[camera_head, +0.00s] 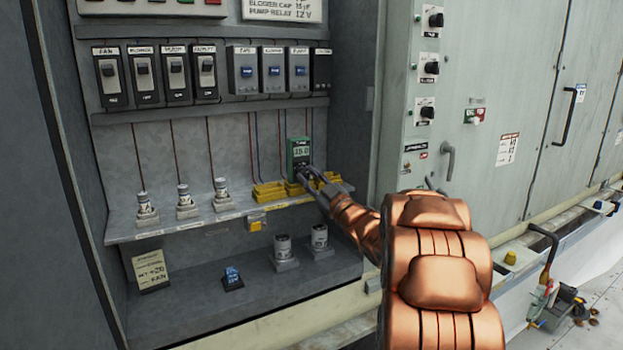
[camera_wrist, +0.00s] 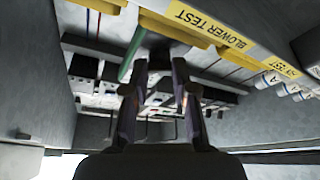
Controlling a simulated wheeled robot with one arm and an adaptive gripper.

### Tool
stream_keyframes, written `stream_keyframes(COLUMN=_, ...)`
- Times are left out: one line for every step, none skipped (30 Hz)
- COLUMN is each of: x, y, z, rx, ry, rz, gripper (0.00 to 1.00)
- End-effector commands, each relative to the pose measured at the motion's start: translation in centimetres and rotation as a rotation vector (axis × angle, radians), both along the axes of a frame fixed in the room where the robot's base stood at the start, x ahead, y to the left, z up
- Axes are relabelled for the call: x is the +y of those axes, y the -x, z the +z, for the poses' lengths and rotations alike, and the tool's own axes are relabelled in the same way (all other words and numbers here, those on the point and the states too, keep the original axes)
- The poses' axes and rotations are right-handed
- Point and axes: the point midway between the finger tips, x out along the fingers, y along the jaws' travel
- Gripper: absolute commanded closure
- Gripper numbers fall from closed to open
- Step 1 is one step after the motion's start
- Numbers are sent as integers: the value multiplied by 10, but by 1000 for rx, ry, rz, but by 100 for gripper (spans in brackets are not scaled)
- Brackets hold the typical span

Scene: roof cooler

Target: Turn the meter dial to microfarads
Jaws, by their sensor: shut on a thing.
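The green meter (camera_head: 299,147) stands upright on the shelf at the back of the open cabinet, with a lit screen that seems to read 15.0. Its dial is at the lower front, mostly hidden by my gripper (camera_head: 306,176). My gripper reaches in from the right and is shut on the dial. In the wrist view, my gripper (camera_wrist: 160,68) has its two fingers on either side of a dark part. A green edge of the meter (camera_wrist: 132,52) shows just left of them. Where the dial points cannot be seen.
Yellow holders (camera_head: 268,191) flank the meter on the shelf (camera_head: 165,224); a yellow label (camera_wrist: 212,28) reads BLOWER TEST. Several small capacitors (camera_head: 184,203) stand left. Switches (camera_head: 157,75) line the wall above. Two larger cans (camera_head: 283,249) stand below. The cabinet's right side wall is close to my arm.

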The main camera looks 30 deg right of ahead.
Motion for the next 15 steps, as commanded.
stream_keyframes(x=1, y=0, z=-1, rx=1, ry=0, rz=2, gripper=100)
stream_keyframes(x=1, y=0, z=-1, rx=1, ry=0, rz=2, gripper=100)
stream_keyframes(x=1, y=0, z=-1, rx=1, ry=0, rz=2, gripper=69)
stream_keyframes(x=1, y=0, z=-1, rx=1, ry=0, rz=2, gripper=66)
stream_keyframes(x=1, y=0, z=-1, rx=1, ry=0, rz=2, gripper=63)
stream_keyframes(x=1, y=0, z=-1, rx=1, ry=1, rz=2, gripper=59)
stream_keyframes(x=0, y=0, z=0, rx=0, ry=0, rz=1, gripper=56)
stream_keyframes(x=0, y=0, z=0, rx=0, ry=0, rz=1, gripper=53)
stream_keyframes(x=0, y=0, z=0, rx=0, ry=0, rz=1, gripper=48)
stream_keyframes(x=0, y=0, z=0, rx=0, ry=0, rz=1, gripper=48)
stream_keyframes(x=0, y=0, z=0, rx=0, ry=0, rz=1, gripper=48)
stream_keyframes(x=0, y=0, z=0, rx=0, ry=0, rz=0, gripper=48)
stream_keyframes(x=0, y=0, z=0, rx=0, ry=0, rz=0, gripper=48)
stream_keyframes(x=0, y=0, z=0, rx=0, ry=0, rz=0, gripper=48)
stream_keyframes(x=0, y=0, z=0, rx=0, ry=1, rz=0, gripper=48)
